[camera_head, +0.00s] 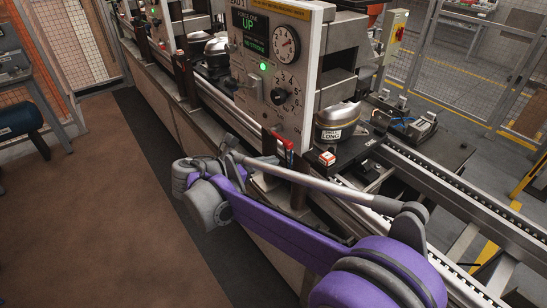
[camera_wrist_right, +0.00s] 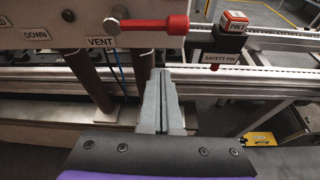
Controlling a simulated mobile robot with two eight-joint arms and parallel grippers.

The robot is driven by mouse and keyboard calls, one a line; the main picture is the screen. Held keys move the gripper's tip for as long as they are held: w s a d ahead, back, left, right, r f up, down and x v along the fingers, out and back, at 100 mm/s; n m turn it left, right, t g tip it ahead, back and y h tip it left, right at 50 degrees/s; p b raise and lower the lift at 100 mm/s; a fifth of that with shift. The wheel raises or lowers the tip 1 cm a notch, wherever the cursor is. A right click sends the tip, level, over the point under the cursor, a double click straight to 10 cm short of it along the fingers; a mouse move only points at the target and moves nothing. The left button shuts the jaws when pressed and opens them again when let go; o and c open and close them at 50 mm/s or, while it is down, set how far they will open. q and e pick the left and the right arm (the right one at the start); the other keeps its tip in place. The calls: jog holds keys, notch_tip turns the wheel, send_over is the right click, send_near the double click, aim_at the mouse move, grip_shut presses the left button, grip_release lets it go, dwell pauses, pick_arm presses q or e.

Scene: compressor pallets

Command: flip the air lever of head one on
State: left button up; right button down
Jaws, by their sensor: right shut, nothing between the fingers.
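The air lever (camera_wrist_right: 150,25) has a red handle and a round metal pivot at its left end. In the right wrist view it lies level, its handle pointing right, above the VENT label (camera_wrist_right: 100,41) on the panel's lower edge. In the head view the red lever (camera_head: 283,148) is small, at the panel's lower right corner. My right gripper (camera_wrist_right: 165,75) is shut and empty. Its fingertips are below the lever's right part in the wrist view and apart from it. In the head view my purple right arm reaches in from the lower right. My left gripper is not in view.
The head's control panel (camera_head: 270,62) carries a gauge, a knob, a green light and an UP display. Dark posts and conveyor rails (camera_head: 440,190) lie close by. The aisle floor (camera_head: 90,210) is clear.

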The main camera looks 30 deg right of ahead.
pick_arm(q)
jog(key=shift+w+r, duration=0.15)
pick_arm(e)
jog(key=v, duration=0.7)
jog(key=shift+w+a+r, duration=0.25)
jog(key=shift+a+r, duration=0.05)
jog(key=s+d+f+m+y+p, duration=0.2)
jog(key=s+f+m+y, duration=0.45)
jog(key=s, duration=0.35)
pick_arm(q)
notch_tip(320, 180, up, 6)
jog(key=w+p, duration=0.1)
jog(key=p, duration=0.2)
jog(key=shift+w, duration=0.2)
pick_arm(e)
jog(key=s+a+f+m+t+y, duration=0.4)
jog(key=s+a+f+m+y, duration=0.3)
jog(key=s+m, duration=0.3)
jog(key=shift+s+a+f+m+y, duration=0.25)
jog(key=shift+s+f+m+y, duration=0.1)
jog(key=shift+m, duration=0.5)
